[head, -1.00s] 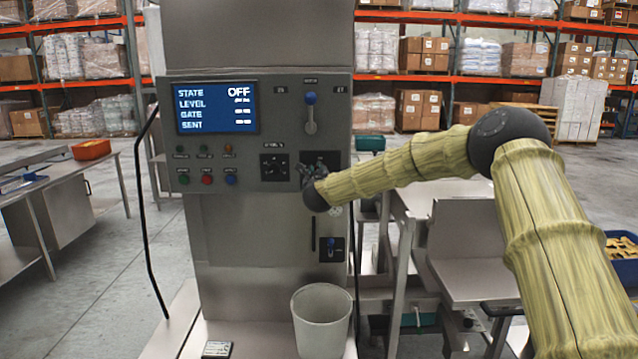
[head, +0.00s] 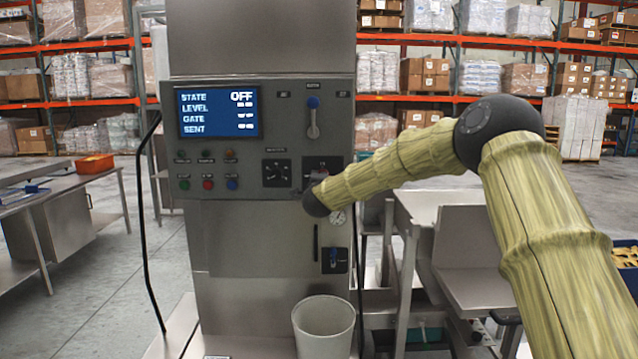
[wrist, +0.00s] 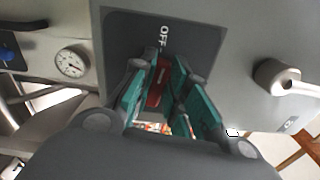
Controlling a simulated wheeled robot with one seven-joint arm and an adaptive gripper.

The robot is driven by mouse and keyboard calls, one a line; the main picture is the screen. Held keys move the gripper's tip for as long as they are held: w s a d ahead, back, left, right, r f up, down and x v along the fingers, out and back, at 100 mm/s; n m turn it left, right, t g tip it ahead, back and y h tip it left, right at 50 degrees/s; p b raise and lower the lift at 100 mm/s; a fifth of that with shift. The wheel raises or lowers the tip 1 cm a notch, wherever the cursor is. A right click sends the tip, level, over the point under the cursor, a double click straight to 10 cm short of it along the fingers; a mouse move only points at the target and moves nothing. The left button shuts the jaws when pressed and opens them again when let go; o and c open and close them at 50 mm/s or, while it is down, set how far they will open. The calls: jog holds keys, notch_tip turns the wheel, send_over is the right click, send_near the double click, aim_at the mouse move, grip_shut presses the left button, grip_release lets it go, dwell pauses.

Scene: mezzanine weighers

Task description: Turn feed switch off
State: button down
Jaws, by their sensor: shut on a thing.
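The feed switch, a red lever (wrist: 154,96), shows in the wrist view between the teal finger pads of my gripper (wrist: 163,78). My gripper is shut on it, in front of a dark plate (wrist: 205,42) marked OFF. In the head view my gripper (head: 316,180) is at the lower right of the grey control panel (head: 240,192), and my wrist hides most of the switch there. The blue display (head: 218,112) on the panel reads STATE OFF.
A blue-knobbed lever (head: 313,118) is above my gripper, and a dark rotary selector (head: 277,173) is to its left. A small blue-handled switch (head: 334,259) and a pale bin (head: 323,328) are below. A round gauge (wrist: 71,62) is close by.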

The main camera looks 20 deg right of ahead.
jog(key=shift+f+n, duration=0.15)
jog(key=shift+n, duration=0.55)
jog(key=c, duration=1.4)
grip_release()
jog(key=v, duration=1.2)
